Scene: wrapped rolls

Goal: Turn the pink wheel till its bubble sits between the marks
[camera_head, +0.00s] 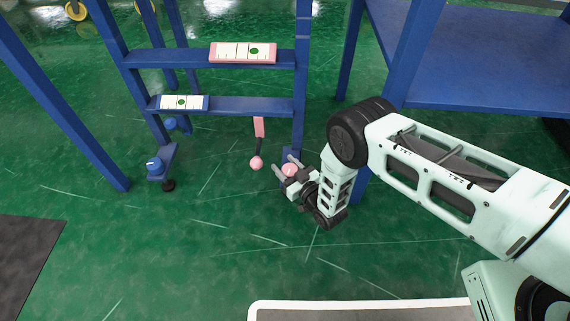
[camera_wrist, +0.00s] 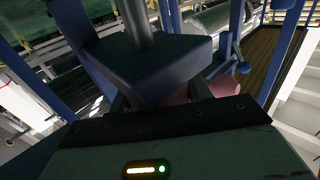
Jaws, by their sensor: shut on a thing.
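The pink wheel (camera_head: 290,170) is low on the right post of the blue frame. My gripper (camera_head: 289,174) is shut on it, with a finger on either side. In the wrist view, a pink part (camera_wrist: 225,86) shows beyond my gripper's dark edge, and a dark blue block hides much of the grip. The pink level (camera_head: 228,52) lies on the upper crossbar. Its green bubble (camera_head: 254,51) sits right of the level's middle. The thin marks are too small to place it exactly against them.
A blue-ended level (camera_head: 205,103) lies on the lower crossbar, with a blue wheel (camera_head: 154,166) below left. A pink-ended lever with a ball (camera_head: 257,162) hangs just left of my gripper. A blue table (camera_head: 480,50) stands at right. Green floor left of the lever is open.

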